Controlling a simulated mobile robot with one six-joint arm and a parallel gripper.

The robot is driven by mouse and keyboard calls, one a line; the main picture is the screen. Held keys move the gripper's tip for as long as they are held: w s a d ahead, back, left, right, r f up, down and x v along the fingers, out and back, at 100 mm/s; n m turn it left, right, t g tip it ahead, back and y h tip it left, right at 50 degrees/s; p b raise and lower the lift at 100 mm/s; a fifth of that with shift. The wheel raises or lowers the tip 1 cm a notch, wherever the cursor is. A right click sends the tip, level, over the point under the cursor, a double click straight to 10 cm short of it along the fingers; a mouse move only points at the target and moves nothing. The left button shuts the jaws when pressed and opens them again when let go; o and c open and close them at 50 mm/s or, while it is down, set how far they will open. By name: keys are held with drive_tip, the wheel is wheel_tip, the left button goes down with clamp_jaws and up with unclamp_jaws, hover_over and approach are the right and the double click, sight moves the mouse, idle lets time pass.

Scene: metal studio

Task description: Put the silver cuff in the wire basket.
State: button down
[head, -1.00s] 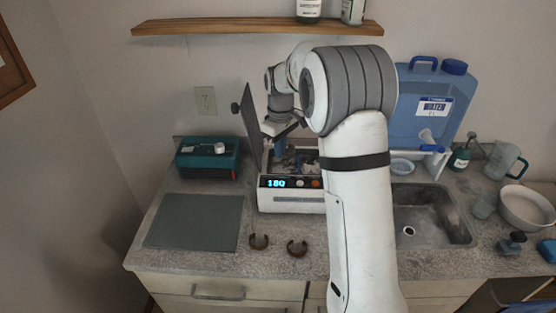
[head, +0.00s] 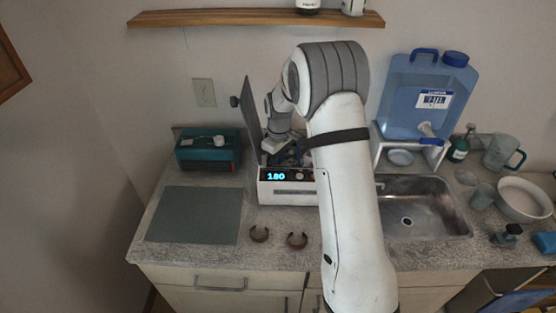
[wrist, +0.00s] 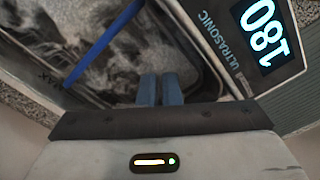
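Two open C-shaped cuffs lie on the counter front in the head view, a left cuff (head: 259,240) and a right cuff (head: 297,246). Both look brownish, and I cannot tell whether either is the silver one. My gripper (wrist: 160,76) has its two blue fingers close together over the ultrasonic cleaner's tank, with nothing visible between them. The white cleaner (head: 287,194) reads 180, and its dark lid (head: 251,125) stands open. A blue bar (wrist: 106,42) crosses the tank in the wrist view. My arm hides much of the tank, and I cannot clearly make out the wire basket.
A grey mat (head: 195,214) lies left of the cleaner, with a teal box (head: 207,154) behind it. The sink (head: 425,213) is right of my arm. A blue water container (head: 430,95), a white bowl (head: 522,201) and a mug (head: 498,154) stand at right.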

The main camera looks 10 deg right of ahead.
drive_tip(key=shift+s, duration=0.1)
drive_tip(key=c, duration=2.1)
unclamp_jaws()
drive_tip(key=shift+f, duration=0.2)
drive_tip(key=o, duration=0.5)
drive_tip(key=shift+r, duration=0.1)
